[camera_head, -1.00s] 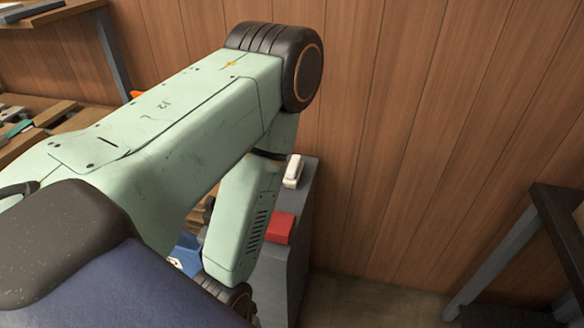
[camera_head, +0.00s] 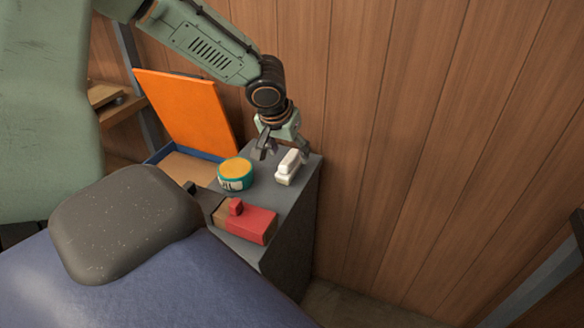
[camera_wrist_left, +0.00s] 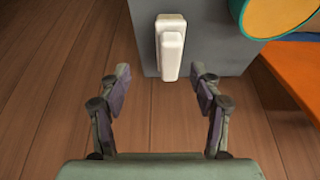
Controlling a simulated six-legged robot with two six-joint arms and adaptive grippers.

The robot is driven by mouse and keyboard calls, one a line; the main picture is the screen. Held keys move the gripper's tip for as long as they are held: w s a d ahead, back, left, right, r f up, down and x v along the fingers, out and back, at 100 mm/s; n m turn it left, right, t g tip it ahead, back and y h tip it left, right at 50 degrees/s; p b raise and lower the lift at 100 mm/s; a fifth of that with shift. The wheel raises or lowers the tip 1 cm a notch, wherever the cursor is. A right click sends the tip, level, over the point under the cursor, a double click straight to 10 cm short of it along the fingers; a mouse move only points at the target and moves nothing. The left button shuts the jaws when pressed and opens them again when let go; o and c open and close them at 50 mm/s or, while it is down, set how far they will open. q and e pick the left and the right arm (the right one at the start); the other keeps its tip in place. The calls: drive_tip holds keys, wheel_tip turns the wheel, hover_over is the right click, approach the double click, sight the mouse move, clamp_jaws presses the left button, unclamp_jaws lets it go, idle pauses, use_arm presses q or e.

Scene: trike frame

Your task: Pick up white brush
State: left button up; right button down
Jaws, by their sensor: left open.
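The white brush (camera_head: 289,167) lies on the grey cabinet top, near its right edge, in the head view. In the left wrist view the white brush (camera_wrist_left: 171,46) shows ahead of the fingers, roughly midway between them. My left gripper (camera_head: 281,152) is over the cabinet's far end, just beside the brush. In the left wrist view my left gripper (camera_wrist_left: 162,82) has its fingers spread, with nothing between the tips. My right gripper is not in view.
The grey cabinet (camera_head: 290,220) also holds a round tin (camera_head: 235,174) with a yellow top and a red block-like object (camera_head: 252,224). An open orange-lidded box (camera_head: 185,105) stands at left. A wooden wall (camera_head: 400,130) rises close behind.

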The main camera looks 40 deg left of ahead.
sight(288, 159)
use_arm(q)
drive_tip(key=a+f, duration=0.1)
drive_tip(key=w+f, duration=0.1)
drive_tip(key=f, duration=0.1)
drive_tip(key=shift+a+b, duration=0.35)
drive_tip(key=shift+a, duration=0.05)
drive_tip(key=shift+w+d+f, duration=0.1)
drive_tip(key=shift+d+f, duration=0.05)
drive_tip(key=shift+f, duration=0.2)
drive_tip(key=x, duration=0.3)
drive_tip(key=b+x, duration=0.1)
drive_tip(key=shift+w+a+f, duration=0.1)
drive_tip(key=shift+w+a, duration=0.15)
drive_tip(key=shift+a, duration=0.15)
drive_tip(key=shift+s+d+r, duration=0.15)
drive_tip(key=shift+d+r, duration=0.05)
drive_tip(key=shift+r, duration=0.05)
drive_tip(key=shift+a+f, duration=0.15)
drive_tip(key=shift+f, duration=0.05)
drive_tip(key=c, duration=0.4)
drive_tip(key=shift+r, duration=0.15)
drive_tip(key=c, duration=0.9)
